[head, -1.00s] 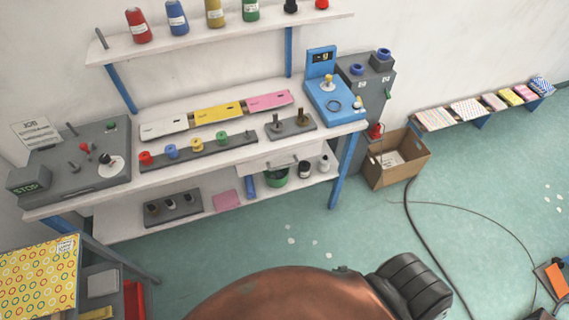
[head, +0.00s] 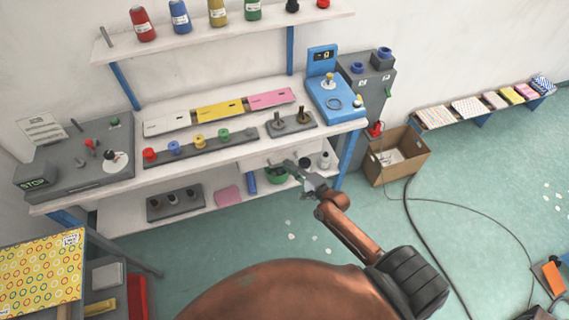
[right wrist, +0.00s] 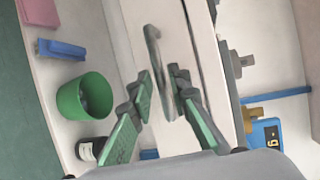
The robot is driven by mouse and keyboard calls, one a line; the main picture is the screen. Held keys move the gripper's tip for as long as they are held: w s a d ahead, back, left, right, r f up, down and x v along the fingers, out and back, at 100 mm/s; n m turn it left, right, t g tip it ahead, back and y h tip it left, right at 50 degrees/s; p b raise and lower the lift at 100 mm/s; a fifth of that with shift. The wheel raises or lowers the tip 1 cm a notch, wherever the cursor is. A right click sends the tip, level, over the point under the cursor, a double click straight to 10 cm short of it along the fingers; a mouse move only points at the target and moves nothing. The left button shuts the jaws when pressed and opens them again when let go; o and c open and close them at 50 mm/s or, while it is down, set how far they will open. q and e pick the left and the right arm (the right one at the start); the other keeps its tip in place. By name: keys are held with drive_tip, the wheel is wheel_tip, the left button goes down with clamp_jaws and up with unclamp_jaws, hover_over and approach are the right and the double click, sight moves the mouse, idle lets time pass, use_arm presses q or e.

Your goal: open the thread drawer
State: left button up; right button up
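The thread drawer (head: 258,160) is a white front under the bench top, right of centre in the head view. It looks shut. In the right wrist view its grey bar handle (right wrist: 152,45) runs along the pale drawer front (right wrist: 172,22). My right gripper (head: 297,170) is at the drawer front and partly covers it in the head view. In the right wrist view the gripper (right wrist: 161,78) is open, with its green-padded fingers on either side of the handle. I cannot tell whether they touch it. My left gripper is not in view.
Below the drawer, a green tub (head: 277,176) and a dark jar (right wrist: 90,149) stand on the lower shelf. A cardboard box (head: 405,172) stands on the floor to the right.

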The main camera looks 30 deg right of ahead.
drive_tip(key=shift+x, duration=1.65)
clamp_jaws()
